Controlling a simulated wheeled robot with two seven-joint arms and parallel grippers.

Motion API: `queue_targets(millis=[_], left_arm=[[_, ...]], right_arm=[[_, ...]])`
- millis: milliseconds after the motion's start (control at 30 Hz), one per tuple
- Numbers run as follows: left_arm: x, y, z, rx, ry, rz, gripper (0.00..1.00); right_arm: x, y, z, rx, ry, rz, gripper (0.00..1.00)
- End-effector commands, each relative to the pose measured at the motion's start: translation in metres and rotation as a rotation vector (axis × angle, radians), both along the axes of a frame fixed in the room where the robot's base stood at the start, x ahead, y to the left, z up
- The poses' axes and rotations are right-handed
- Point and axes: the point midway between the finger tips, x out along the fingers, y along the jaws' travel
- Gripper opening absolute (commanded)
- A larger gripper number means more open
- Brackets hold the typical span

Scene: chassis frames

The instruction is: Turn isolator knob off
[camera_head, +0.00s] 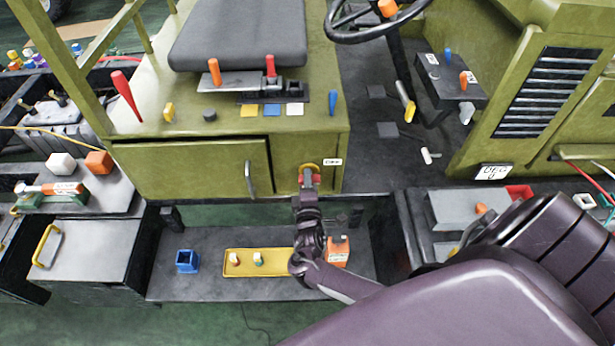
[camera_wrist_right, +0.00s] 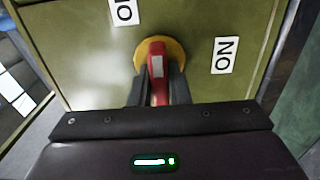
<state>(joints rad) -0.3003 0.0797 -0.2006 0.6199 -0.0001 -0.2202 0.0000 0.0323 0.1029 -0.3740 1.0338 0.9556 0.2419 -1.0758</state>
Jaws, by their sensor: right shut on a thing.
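The isolator knob (camera_wrist_right: 157,66) is a red handle on a round yellow plate (camera_wrist_right: 176,50), on the green chassis panel in the right wrist view. In that view the handle stands nearly upright, between a label (camera_wrist_right: 125,12) at upper left and an "ON" label (camera_wrist_right: 225,55) at right. My right gripper (camera_wrist_right: 158,88) is shut on the red handle, a dark finger on each side. In the head view the yellow plate (camera_head: 309,167) shows just above my right gripper (camera_head: 309,180), which hides most of the knob. My left gripper is not in view.
A green cabinet door with a metal handle (camera_head: 250,178) is left of the knob. Below are a grey shelf with a yellow tray (camera_head: 232,271), a blue cup (camera_head: 187,261) and an orange box (camera_head: 338,250). Coloured levers stand on the deck above.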

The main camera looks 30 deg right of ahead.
Motion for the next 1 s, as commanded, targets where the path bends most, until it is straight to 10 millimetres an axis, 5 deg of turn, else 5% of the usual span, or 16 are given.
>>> queue_targets(millis=[433,467,600,1000], left_arm=[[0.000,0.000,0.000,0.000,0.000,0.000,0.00],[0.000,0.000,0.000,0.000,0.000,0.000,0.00],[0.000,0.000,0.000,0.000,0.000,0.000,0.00],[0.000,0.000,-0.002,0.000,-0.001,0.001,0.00]], right_arm=[[0.000,0.001,0.000,-0.006,0.004,0.001,0.00],[0.000,0.001,0.000,-0.006,0.004,0.001,0.20],[0.000,0.000,0.000,-0.006,0.004,0.001,0.36],[-0.012,0.008,-0.002,-0.004,0.005,0.002,0.36]])
